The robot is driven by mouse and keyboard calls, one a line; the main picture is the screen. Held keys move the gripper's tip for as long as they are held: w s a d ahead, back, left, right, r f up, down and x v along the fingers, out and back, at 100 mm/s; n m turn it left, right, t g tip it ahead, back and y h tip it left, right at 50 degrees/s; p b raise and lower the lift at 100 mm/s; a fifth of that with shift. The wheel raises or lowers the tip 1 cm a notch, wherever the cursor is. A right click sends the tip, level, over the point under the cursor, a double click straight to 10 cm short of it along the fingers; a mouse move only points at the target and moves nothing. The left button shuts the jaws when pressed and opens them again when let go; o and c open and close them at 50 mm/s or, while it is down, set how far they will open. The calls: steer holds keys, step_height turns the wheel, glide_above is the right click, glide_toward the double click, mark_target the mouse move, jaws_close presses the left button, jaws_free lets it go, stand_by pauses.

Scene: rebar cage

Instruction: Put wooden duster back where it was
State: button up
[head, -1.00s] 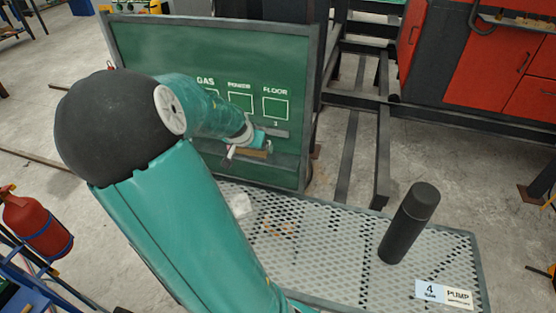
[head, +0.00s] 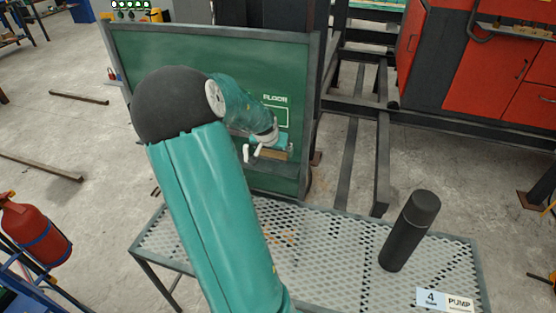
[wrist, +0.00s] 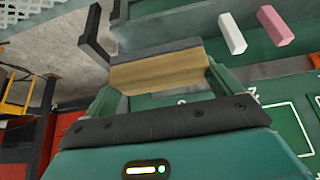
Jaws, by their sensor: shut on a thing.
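The wooden duster (wrist: 160,74) is a tan block with a dark grey felt side. In the wrist view it lies between the two fingers of my gripper (wrist: 157,80), which is shut on it. In the head view the duster (head: 273,155) shows as a small tan strip below my gripper (head: 270,148), in front of the lower part of the green board (head: 150,65). The board's ledge (wrist: 165,32) is close beyond the duster in the wrist view. I cannot tell whether the duster touches it.
A white chalk (wrist: 231,33) and a pink chalk (wrist: 275,27) are beside the duster in the wrist view. A mesh-topped table (head: 330,255) stands before the board, with a black bottle (head: 410,230) on its right part. My arm hides much of the board.

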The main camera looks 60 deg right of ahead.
glide_above(278, 167)
step_height(278, 167, down, 6)
steer(key=shift+a+r, duration=0.1)
steer(key=shift+r, duration=0.15)
steer(key=f, duration=0.3)
steer(key=shift+d+f, duration=0.25)
steer(key=shift+f, duration=0.05)
steer(key=o, duration=0.7)
steer(key=v, duration=1.2)
steer(key=shift+w+r, duration=0.1)
